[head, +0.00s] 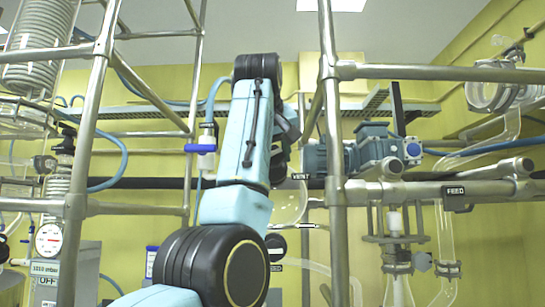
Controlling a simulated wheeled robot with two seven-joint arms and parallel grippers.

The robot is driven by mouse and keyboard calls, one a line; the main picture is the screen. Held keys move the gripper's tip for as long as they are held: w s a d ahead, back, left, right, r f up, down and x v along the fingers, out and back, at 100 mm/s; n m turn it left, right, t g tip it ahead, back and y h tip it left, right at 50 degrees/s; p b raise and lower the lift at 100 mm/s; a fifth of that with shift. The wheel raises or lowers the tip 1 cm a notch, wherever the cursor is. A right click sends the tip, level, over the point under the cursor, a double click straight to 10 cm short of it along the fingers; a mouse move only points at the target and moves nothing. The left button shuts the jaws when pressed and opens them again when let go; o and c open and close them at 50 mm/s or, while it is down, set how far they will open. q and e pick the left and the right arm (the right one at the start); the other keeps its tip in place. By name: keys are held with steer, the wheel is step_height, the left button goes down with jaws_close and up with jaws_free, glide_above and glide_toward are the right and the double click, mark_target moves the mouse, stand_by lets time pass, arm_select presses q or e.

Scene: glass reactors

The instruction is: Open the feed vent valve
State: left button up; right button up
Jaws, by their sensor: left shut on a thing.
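My left arm rises from the bottom centre. Its left gripper (287,132) is at the far end, partly hidden behind my own forearm, above the black VENT label (300,176). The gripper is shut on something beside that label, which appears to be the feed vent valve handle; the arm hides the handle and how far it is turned. A round glass feed vessel (290,205) shows below the label, partly covered by my arm. My right gripper is not in view.
Upright metal frame poles (334,150) stand close to the right of my arm, others (88,130) at the left. A blue-handled valve (200,148) is left of my arm.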

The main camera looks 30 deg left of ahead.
arm_select(q)
steer(key=n, duration=0.2)
steer(key=n+t+h, duration=0.1)
steer(key=n, duration=0.2)
steer(key=shift+f+t+b, duration=0.15)
steer(key=shift+t+b, duration=0.15)
steer(key=n+t, duration=0.1)
steer(key=n, duration=0.2)
steer(key=n+t, duration=0.1)
steer(key=n, duration=0.2)
steer(key=shift+d, duration=0.1)
steer(key=n, duration=0.2)
steer(key=shift+n, duration=0.4)
steer(key=n+t, duration=0.1)
steer(key=n, duration=0.2)
steer(key=shift+n+y, duration=0.4)
steer(key=n+y, duration=0.1)
steer(key=n, duration=0.2)
steer(key=n+t, duration=0.1)
steer(key=n, duration=0.2)
steer(key=shift+y+p, duration=0.4)
steer(key=shift+n, duration=0.3)
steer(key=o, duration=1)
steer(key=shift+r, duration=0.2)
